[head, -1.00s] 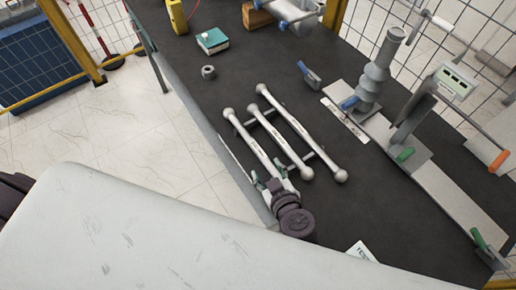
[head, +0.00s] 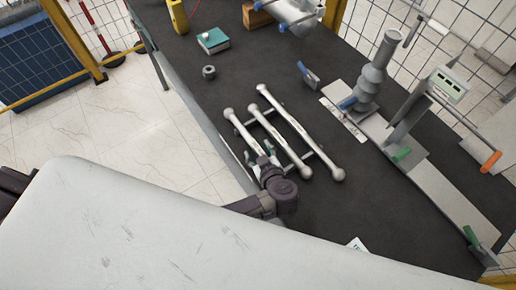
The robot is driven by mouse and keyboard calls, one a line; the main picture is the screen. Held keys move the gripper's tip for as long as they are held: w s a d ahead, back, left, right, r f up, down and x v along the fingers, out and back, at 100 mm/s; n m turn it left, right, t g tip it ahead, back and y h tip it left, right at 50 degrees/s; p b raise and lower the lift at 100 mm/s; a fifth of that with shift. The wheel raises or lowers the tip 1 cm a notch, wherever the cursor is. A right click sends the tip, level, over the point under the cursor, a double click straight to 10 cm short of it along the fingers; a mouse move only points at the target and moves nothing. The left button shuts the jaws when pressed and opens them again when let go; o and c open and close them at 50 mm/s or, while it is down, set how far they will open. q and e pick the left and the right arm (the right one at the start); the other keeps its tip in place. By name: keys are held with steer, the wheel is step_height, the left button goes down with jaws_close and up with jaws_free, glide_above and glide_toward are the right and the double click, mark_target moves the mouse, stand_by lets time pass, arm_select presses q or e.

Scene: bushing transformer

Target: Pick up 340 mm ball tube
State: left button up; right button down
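Three pale ball-ended tubes lie side by side on a small rack on the dark table: the left tube (head: 243,131), the middle tube (head: 279,139) and the longer right tube (head: 300,127). Their printed markings are too small to read, so I cannot tell which one is 340 mm. My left gripper (head: 260,153) is over the lower part of the left tube, its fingers apart on either side of it. The wrist hides that tube's near end. I cannot tell whether the fingers touch the tube. My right gripper is not in view.
A small dark ring (head: 209,72) and a teal box (head: 213,41) lie beyond the tubes. A ribbed grey bushing (head: 372,80) stands on a plate to the right, near a device with a display (head: 448,84). The dark table (head: 340,215) is mostly clear near its front.

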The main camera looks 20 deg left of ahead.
arm_select(q)
jaws_close()
steer(key=shift+r, duration=0.15)
